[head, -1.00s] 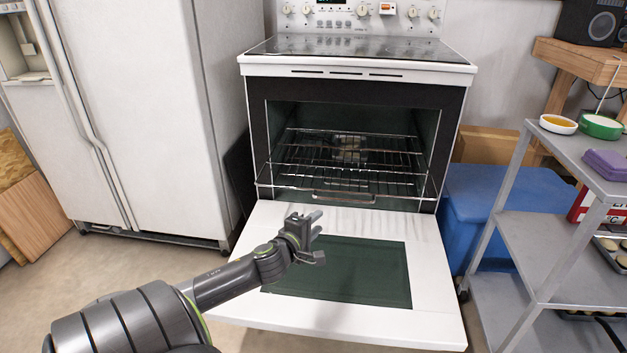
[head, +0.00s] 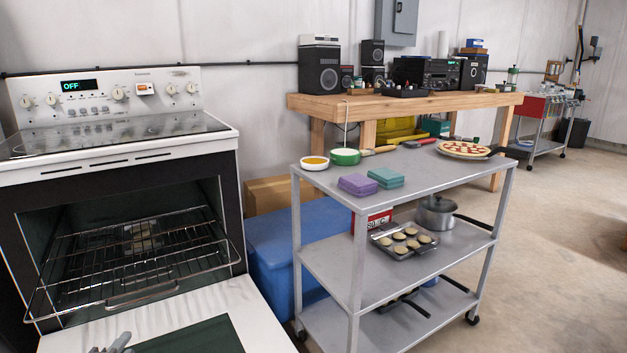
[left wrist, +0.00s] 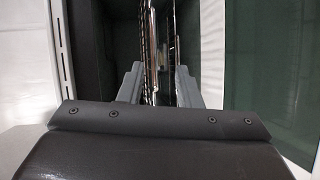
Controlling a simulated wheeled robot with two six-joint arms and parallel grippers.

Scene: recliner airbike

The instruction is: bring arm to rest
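Only the tip of my left gripper (head: 112,345) shows in the head view, at the bottom edge, over the lowered oven door (head: 262,325). In the left wrist view its two fingers (left wrist: 158,85) stand apart with a gap between them, and I see nothing held. Beyond the fingers, the oven's wire racks (left wrist: 152,40) and dark interior show. The oven (head: 120,170) is open, with its racks (head: 140,255) inside. My right gripper is not in view.
A grey three-shelf cart (head: 330,260) stands right of the oven, holding a pizza (head: 465,149), sponges (head: 358,185), bowls and a tray (head: 403,240) of round pieces. A blue bin (head: 275,250) sits between. A wooden bench (head: 420,102) with speakers is behind. Open floor (head: 570,220) lies to the right.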

